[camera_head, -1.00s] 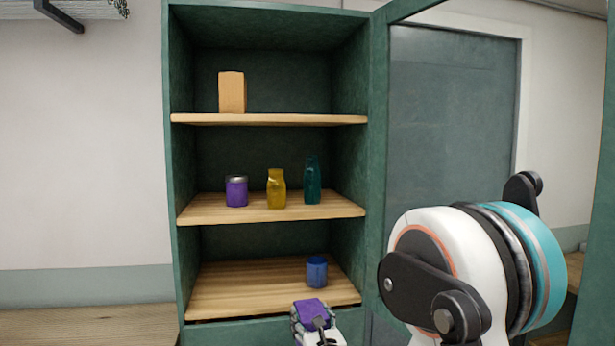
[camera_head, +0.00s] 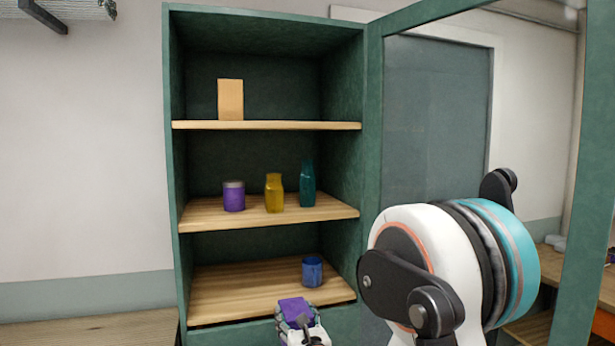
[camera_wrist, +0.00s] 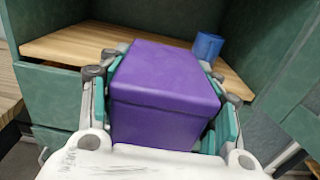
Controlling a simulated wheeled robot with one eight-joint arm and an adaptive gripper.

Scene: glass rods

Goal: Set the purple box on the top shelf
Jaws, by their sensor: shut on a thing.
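The purple box (camera_wrist: 165,85) is between the two fingers of my gripper (camera_wrist: 162,100), which is shut on it in the wrist view. In the head view the purple box (camera_head: 295,309) and my gripper (camera_head: 303,322) are low, in front of the cabinet's bottom shelf. The top shelf (camera_head: 300,125) is a wooden board in the green cabinet, well above my gripper. A tan box (camera_head: 231,100) stands upright on its left part. The shelf's middle and right are bare.
The middle shelf (camera_head: 215,220) holds a purple jar (camera_head: 234,197), a yellow bottle (camera_head: 275,193) and a teal bottle (camera_head: 308,184). A blue cup (camera_head: 312,271) stands on the bottom shelf (camera_head: 235,290). The green cabinet door (camera_head: 590,180) is open at right.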

